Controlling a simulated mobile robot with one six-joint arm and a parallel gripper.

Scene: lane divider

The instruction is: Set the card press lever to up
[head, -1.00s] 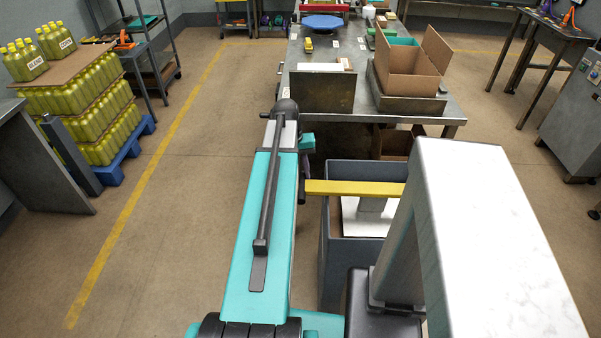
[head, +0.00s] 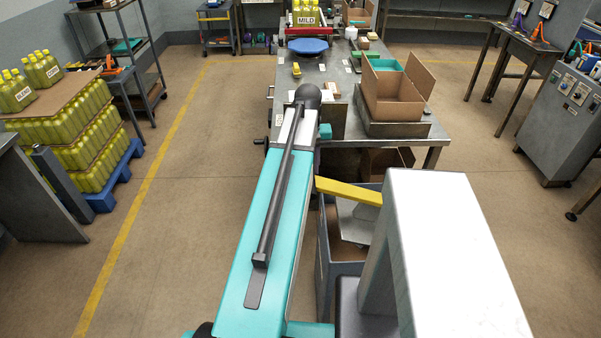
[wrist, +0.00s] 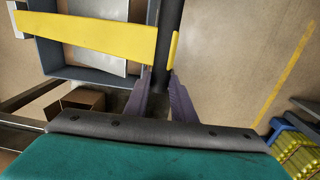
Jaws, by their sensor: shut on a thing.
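The card press shows as a grey box (head: 322,262) with a pale plate inside, just right of my teal arm in the head view. Its lever has a yellow bar (head: 345,191), tilted with its left end higher. In the wrist view the yellow bar (wrist: 85,33) runs across the top left and meets a dark rod (wrist: 167,40) at its right end. My gripper (wrist: 162,85) has its purple fingers on either side of the dark rod, shut on the lever. In the head view my arm hides the fingers and the grip.
A blue pallet (head: 115,182) of yellow bottles stands left. Floor between the pallet and my arm is clear, with a yellow line (head: 150,180). A control cabinet (head: 560,125) stands right.

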